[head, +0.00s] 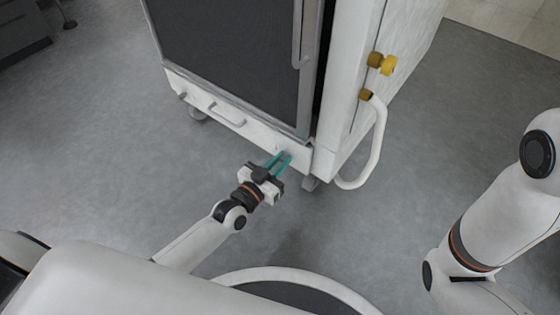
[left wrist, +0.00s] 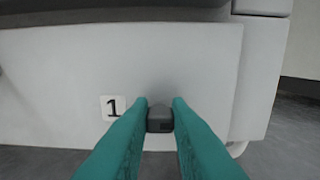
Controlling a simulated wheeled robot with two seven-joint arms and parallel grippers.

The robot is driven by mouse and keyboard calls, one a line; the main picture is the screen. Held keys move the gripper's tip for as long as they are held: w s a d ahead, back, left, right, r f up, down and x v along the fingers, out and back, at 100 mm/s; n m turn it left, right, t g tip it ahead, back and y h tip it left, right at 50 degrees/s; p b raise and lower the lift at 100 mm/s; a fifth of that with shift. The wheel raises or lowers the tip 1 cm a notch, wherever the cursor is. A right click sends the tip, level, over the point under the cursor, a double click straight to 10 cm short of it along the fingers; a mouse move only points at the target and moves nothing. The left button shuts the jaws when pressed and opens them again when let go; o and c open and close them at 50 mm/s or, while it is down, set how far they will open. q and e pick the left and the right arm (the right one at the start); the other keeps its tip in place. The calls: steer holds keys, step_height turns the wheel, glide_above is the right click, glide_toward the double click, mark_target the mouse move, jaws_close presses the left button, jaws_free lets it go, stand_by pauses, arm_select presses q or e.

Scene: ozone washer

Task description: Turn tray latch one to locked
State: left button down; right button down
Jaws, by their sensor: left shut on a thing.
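Tray latch one (left wrist: 160,118) is a small dark grey knob on the white tray front (left wrist: 60,50), just right of a label with the number 1 (left wrist: 113,107). My left gripper (left wrist: 160,104) has its teal fingers on both sides of the knob and is shut on it. In the head view my left gripper (head: 287,156) reaches the right end of the low tray front (head: 250,126); there the fingers hide the latch. Whether the latch stands at locked cannot be told. My right gripper is out of view.
The white washer cabinet (head: 345,90) has a dark door (head: 235,55) above the tray front. A tray handle (head: 226,115) sits left of my left gripper. Yellow valves (head: 382,63) and a white hose (head: 380,140) stick out on the right side. The grey floor around is clear.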

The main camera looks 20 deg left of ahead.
arm_select(q)
steer(key=shift+r+n+p, duration=0.15)
steer(key=shift+n+p, duration=0.5)
steer(key=shift+n, duration=0.05)
steer(key=shift+a+n+p, duration=0.1)
steer(key=shift+n+p, duration=0.6)
steer(key=shift+n, duration=0.5)
steer(key=n+p, duration=0.1)
steer(key=n, duration=0.2)
steer(key=shift+n, duration=0.4)
steer(key=n, duration=0.4)
steer(key=shift+a+f, duration=0.1)
steer(key=shift+f, duration=0.1)
steer(key=n, duration=0.6)
steer(key=shift+f, duration=0.1)
steer(key=shift+n, duration=0.3)
